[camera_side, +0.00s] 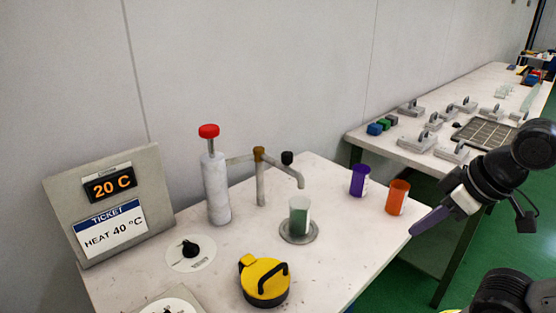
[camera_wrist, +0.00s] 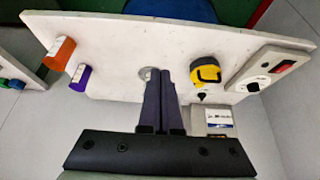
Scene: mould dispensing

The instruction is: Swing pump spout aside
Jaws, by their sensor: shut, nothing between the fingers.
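The pump spout (camera_side: 292,173) is a grey bent pipe on an upright post (camera_side: 261,185) with a brown top and a black knob (camera_side: 287,157). Its downturned end is above a clear cup of green contents (camera_side: 299,218). The cup stands on a round metal plate (camera_side: 298,238). A white pump cylinder (camera_side: 216,188) with a red knob (camera_side: 209,131) stands left of the post. My gripper (camera_side: 428,221) is shut and empty, right of the bench edge and well apart from the spout. In the wrist view its fingers (camera_wrist: 161,85) are together, and I cannot make out the spout there.
Purple (camera_side: 359,180) and orange (camera_side: 397,197) cups stand between the spout and my gripper. A yellow lidded pot (camera_side: 265,281) sits at the front. A display panel (camera_side: 110,204) reads 20 C, with a ticket "HEAT 40 °C". A second bench (camera_side: 400,150) holds blocks and a grid.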

